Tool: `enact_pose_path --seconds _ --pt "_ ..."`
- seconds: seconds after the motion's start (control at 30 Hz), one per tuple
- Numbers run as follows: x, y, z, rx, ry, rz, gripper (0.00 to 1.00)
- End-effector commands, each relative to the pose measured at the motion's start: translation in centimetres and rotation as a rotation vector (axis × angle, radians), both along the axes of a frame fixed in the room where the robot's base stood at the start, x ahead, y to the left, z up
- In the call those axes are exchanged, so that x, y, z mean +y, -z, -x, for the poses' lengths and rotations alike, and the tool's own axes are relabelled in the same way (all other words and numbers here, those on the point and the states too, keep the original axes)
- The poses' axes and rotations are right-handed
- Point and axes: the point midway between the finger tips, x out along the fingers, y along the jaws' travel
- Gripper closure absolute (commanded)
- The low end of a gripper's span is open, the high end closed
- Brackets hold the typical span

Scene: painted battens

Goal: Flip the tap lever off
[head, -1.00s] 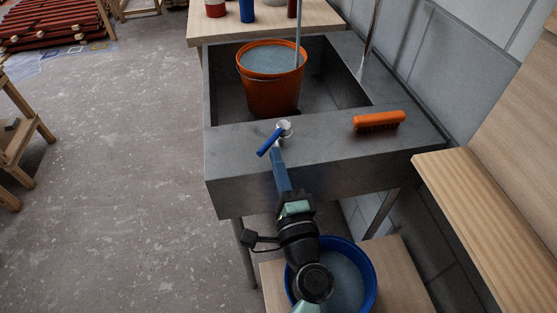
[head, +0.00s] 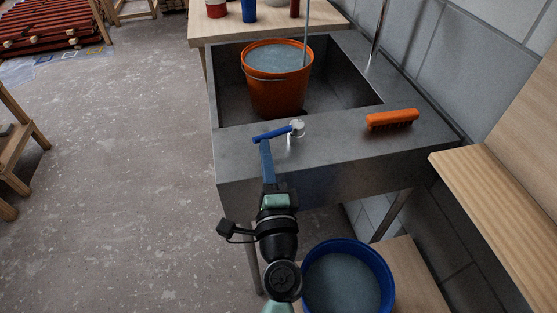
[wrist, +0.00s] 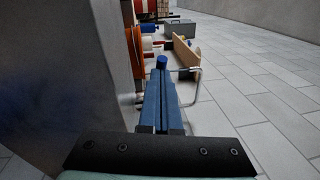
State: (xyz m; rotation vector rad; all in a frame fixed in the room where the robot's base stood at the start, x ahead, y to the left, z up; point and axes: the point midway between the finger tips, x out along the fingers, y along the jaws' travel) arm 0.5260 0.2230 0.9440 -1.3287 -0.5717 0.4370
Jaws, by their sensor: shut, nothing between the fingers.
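The tap has a blue lever (head: 272,134) on a pale metal body (head: 297,129) at the sink's front ledge. The lever points left and slightly toward me. My gripper (head: 265,146) is shut and empty, its blue fingers reaching up to the lever from the near side. The fingertips appear at or against the lever; exact contact is hard to tell. In the wrist view the shut fingers (wrist: 161,104) point ahead, with the round blue lever end (wrist: 162,62) just beyond their tips. An orange bucket (head: 276,92) of greyish liquid stands in the sink, a thin upright line above it.
The grey sink (head: 345,150) has an orange brush (head: 392,119) on its right ledge. A blue tub (head: 347,246) of liquid stands below, right of my arm. A wooden bench (head: 500,205) is at right, a table (head: 265,28) behind. Floor at left is open.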

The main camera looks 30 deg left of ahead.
Motion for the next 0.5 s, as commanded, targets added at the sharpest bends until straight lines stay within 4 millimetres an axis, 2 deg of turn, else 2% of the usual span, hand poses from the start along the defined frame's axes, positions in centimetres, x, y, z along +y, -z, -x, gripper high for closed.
enact_pose_path --seconds 0.2,0.5 --pt "1.9 0.0 -0.4 -0.002 -0.003 0.0 1.0" --pt "3.3 0.0 -1.0 0.0 -0.001 0.0 1.0"
